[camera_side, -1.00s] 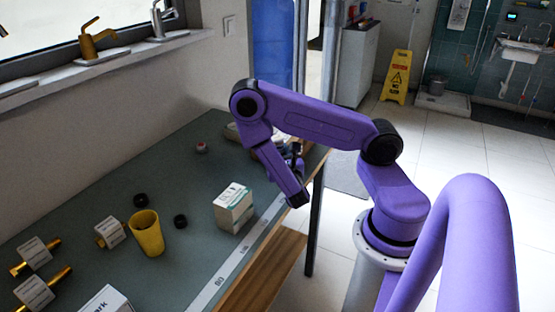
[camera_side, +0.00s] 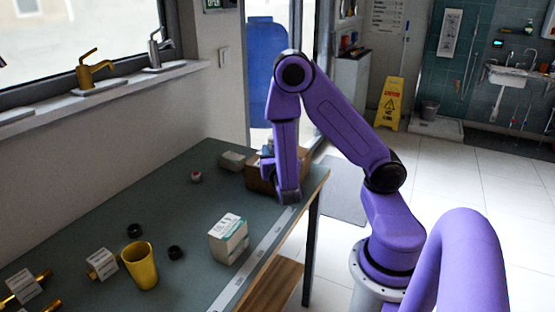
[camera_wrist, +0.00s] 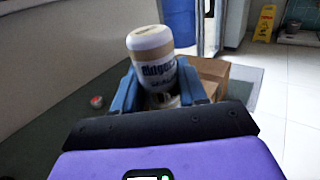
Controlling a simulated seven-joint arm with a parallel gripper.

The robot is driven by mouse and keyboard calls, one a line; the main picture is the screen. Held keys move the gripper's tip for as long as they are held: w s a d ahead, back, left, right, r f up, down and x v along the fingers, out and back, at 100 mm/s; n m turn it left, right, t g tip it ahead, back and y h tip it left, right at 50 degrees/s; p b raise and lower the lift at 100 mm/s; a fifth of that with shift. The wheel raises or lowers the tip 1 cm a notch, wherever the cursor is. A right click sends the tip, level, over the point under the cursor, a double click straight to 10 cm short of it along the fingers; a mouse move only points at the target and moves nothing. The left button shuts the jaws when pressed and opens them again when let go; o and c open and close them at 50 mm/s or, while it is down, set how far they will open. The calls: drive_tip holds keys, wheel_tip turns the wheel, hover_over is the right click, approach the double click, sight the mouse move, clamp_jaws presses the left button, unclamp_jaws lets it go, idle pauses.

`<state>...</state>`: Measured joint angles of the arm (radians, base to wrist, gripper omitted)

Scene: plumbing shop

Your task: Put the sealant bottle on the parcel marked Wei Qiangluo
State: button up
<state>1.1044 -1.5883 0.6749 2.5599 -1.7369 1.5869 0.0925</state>
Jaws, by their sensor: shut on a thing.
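A brown cardboard parcel (camera_wrist: 214,72) is behind and right of the bottle. In the side view the parcel (camera_side: 256,178) sits at the bench's far right end, partly covered by my arm. No name on it is readable.
A white-green carton (camera_side: 229,239), a yellow cup (camera_side: 141,266), black rings (camera_side: 175,253) and labelled brass fittings (camera_side: 102,264) stand on the nearer bench (camera_side: 190,215).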

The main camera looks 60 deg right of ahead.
drive_tip(key=s+d+r+m+g+h, duration=0.35)
drive_tip(key=d+r+m+g, duration=0.2)
drive_tip(key=r, duration=0.45)
drive_tip(key=shift+g, duration=0.95)
drive_tip(key=shift+w+d+f, duration=1.55)
drive_tip(key=shift+f, duration=0.5)
drive_tip(key=shift+w+d+f, duration=1.6)
drive_tip(key=shift+f, duration=0.4)
drive_tip(key=shift+w+d+f, duration=1.55)
drive_tip(key=shift+f, duration=0.5)
drive_tip(key=shift+f, duration=0.15)
drive_tip(key=o, duration=1.1)
